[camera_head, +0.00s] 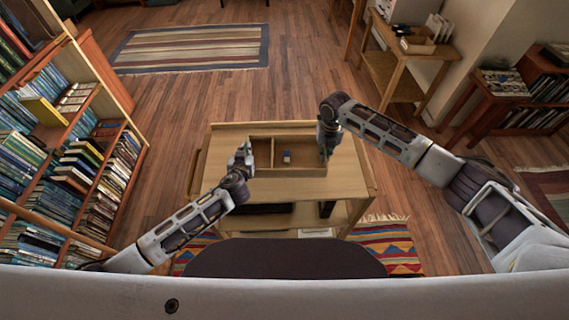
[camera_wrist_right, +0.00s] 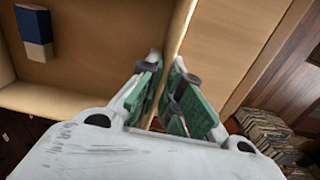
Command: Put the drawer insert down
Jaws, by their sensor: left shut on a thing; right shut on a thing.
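The drawer insert (camera_head: 290,172) is a shallow wooden tray with a divider, seen over the middle of the small table (camera_head: 345,180) in the head view. A small blue and white block (camera_head: 287,157) lies in its right compartment. My left gripper (camera_head: 246,160) is at the insert's left side, shut on its wall; its fingertips are small in view. My right gripper (camera_head: 325,152) is at the right side. In the right wrist view, its green-padded fingers (camera_wrist_right: 168,68) are shut on the insert's wall (camera_wrist_right: 181,25). I cannot tell whether the insert's underside touches the tabletop.
A tall bookcase (camera_head: 80,150) stands at the left. A wooden side table (camera_head: 405,70) and a low book shelf (camera_head: 510,110) stand at the right. The tabletop is bare around the insert. A striped rug (camera_head: 190,47) lies on the floor behind.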

